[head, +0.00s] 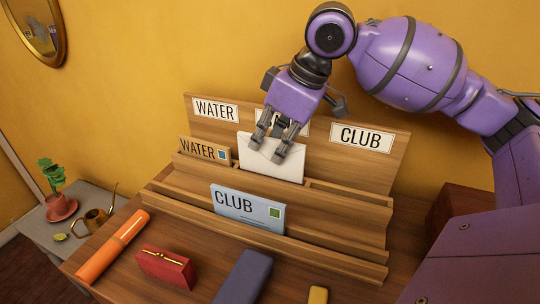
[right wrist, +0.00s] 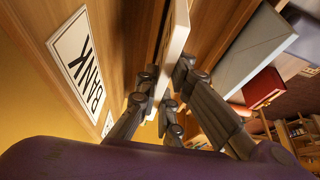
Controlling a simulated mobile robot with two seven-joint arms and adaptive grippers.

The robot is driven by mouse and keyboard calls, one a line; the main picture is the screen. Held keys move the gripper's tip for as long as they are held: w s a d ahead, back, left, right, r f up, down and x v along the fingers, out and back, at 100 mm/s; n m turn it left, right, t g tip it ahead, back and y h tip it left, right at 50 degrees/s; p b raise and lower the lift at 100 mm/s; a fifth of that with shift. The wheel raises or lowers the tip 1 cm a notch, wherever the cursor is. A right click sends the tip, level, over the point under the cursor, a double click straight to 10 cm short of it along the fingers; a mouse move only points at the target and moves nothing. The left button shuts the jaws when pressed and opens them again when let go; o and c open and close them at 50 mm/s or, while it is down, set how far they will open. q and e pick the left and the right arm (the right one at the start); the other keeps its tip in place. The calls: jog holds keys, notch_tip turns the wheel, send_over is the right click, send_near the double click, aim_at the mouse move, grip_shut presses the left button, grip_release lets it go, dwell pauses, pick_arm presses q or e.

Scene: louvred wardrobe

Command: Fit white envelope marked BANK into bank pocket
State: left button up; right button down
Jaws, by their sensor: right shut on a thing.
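The white envelope (head: 262,165) stands upright with its flap side showing, at the middle pocket of the wooden rack (head: 175,198). Its printed side is not in view. My right gripper (head: 272,150) is shut on its upper part. In the right wrist view the envelope (right wrist: 172,45) is between the fingers (right wrist: 165,85). The lower edge meets the pocket's front wall; how deep it sits I cannot tell. The BANK label (right wrist: 80,62) is on the backboard; in the head view my gripper mostly covers it. My left gripper is not in view.
A WATER envelope (head: 204,150) stands in the left pocket, under the WATER label (head: 215,110). A blue CLUB envelope (head: 247,207) leans on the rack's front ledge. The pocket under the CLUB label (head: 361,137) looks empty. An orange tube (head: 112,246) and red purse (head: 165,268) lie in front.

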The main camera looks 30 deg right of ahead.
aim_at(264, 173)
notch_tip(264, 173, down, 3)
jog(key=shift+d+f, duration=0.1)
jog(key=shift+f, duration=0.55)
jog(key=c, duration=1.9)
grip_release()
jog(key=shift+f, duration=0.1)
